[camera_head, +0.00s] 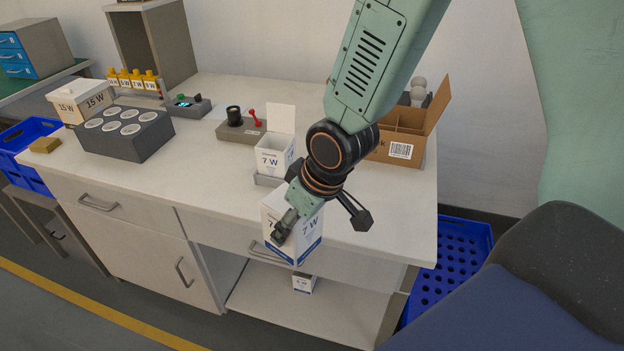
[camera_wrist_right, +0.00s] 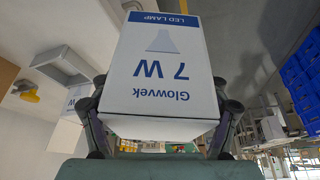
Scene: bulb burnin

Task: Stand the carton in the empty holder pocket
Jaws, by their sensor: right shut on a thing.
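My right gripper (camera_head: 321,229) is shut on a white-and-blue 7 W carton (camera_head: 283,212) and holds it at the table's front edge. In the head view the carton looks upright, partly covered by the gripper. In the right wrist view the carton (camera_wrist_right: 165,75) sits between both fingers, its "Glowvek 7 W" print upside down. A second 7 W carton (camera_head: 270,160), with its flap up, stands behind it by a low grey holder (camera_head: 266,181). The arm and held carton hide part of this holder, and I cannot make out an empty pocket. My left gripper is out of view.
A divided cardboard box (camera_head: 402,150) stands at the right back. A grey block with round sockets (camera_head: 133,146), a 15 W box (camera_head: 83,102) and control boxes stand left and behind. A small carton (camera_head: 303,284) sits on the lower shelf. The table's front left is clear.

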